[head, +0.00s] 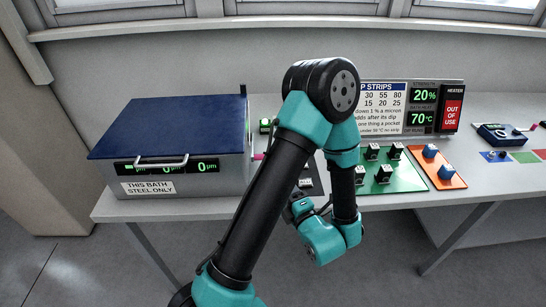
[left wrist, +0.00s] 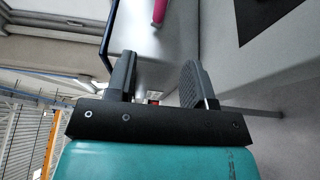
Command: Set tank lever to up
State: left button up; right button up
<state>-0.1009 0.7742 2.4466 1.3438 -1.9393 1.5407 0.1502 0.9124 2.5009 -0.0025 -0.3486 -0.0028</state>
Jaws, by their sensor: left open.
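The tank (head: 172,145) is a grey box with a dark blue lid at the left of the bench. A pink handle (head: 258,156), which looks like the tank lever, sticks out from its right side; I cannot tell its setting. In the left wrist view a pink rod (left wrist: 159,12) shows at the top, beyond the fingertips. My left gripper (left wrist: 160,80) is open and empty, with the rod ahead of it and apart from it. In the head view my left arm stands in front of the bench and its fingers are hard to make out. My right gripper is not in view.
A green panel (head: 381,178) with several dark blocks and an orange panel (head: 437,167) with blue blocks lie right of my arm. A sign board (head: 383,108) and display stand behind them. A blue device (head: 500,133) sits farther right.

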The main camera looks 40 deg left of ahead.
pick_arm(q)
jog(key=shift+a, duration=0.2)
jog(key=x, duration=1.7)
jog(key=shift+w+a, duration=0.1)
grip_shut()
